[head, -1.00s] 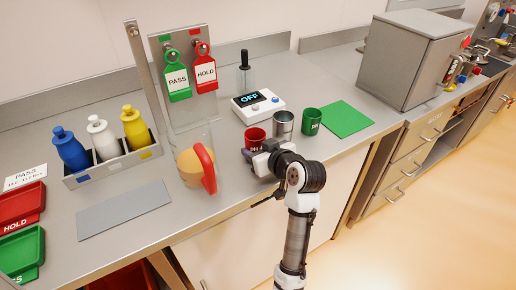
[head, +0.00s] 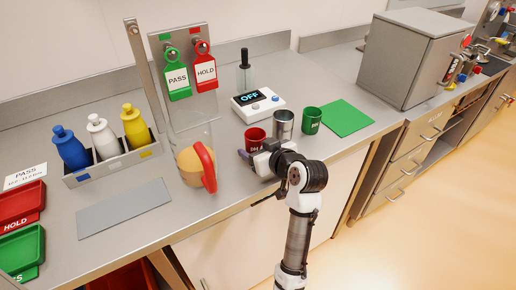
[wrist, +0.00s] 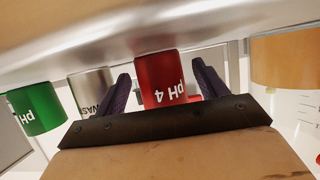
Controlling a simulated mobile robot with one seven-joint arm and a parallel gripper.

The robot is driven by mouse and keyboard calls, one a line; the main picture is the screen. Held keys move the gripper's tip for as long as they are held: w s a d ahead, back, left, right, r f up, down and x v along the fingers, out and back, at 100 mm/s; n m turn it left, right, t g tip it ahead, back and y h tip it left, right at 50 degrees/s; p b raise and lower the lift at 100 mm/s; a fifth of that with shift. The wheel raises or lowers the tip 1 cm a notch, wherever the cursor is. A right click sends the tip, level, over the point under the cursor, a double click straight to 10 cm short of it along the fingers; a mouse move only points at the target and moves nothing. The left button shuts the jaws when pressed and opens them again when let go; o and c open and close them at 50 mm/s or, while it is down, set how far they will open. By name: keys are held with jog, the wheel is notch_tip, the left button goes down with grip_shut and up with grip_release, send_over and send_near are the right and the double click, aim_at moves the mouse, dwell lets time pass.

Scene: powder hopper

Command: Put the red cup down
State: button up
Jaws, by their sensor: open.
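The red cup (head: 255,139), marked pH 4, stands upright on the grey counter, left of the steel cup and near the front edge. My gripper (head: 256,157) is at the cup's near side, low over the counter. In the wrist view, which shows the scene upside down, the red cup (wrist: 163,72) is between the two dark purple fingers. The fingers are spread, with a visible gap on each side of the cup. The cup's far side is hidden.
A steel cup (head: 284,122) and a green cup (head: 311,121) stand close on the right. A display box reading OFF (head: 256,103) is behind. A clear vessel with a red handle (head: 208,168) stands to the left. A green mat (head: 346,118) lies bare at right.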

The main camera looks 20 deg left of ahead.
jog(key=b+v, duration=0.1)
jog(key=v, duration=1)
jog(key=shift+s+d+r, duration=0.15)
jog(key=shift+d+r, duration=0.05)
